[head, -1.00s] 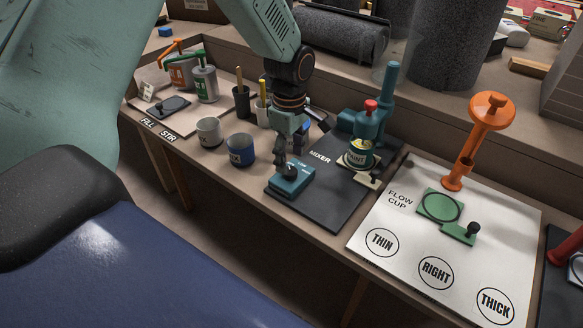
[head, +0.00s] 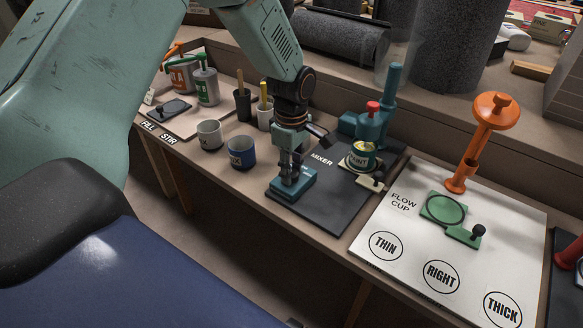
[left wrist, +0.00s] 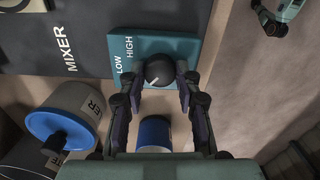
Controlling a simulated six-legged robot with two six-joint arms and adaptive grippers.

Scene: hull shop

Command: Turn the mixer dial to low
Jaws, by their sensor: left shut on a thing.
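The teal mixer dial box (head: 295,184) sits on the front left corner of the dark mixer mat (head: 325,205). In the left wrist view its round black dial (left wrist: 159,69) stands beside the words LOW and HIGH. A pale line on the dial slants to the lower left, on the LOW side; its exact setting is unclear. My left gripper (head: 290,176) is down at the box, its fingers (left wrist: 159,88) closed on both sides of the dial. In the head view they hide the dial. My right gripper (left wrist: 270,20) shows partly in the left wrist view, away from the box.
The mixer with its paint can (head: 362,156) stands behind the box to the right. The white flow cup board (head: 408,250) lies to the right. The table's front edge is near the box.

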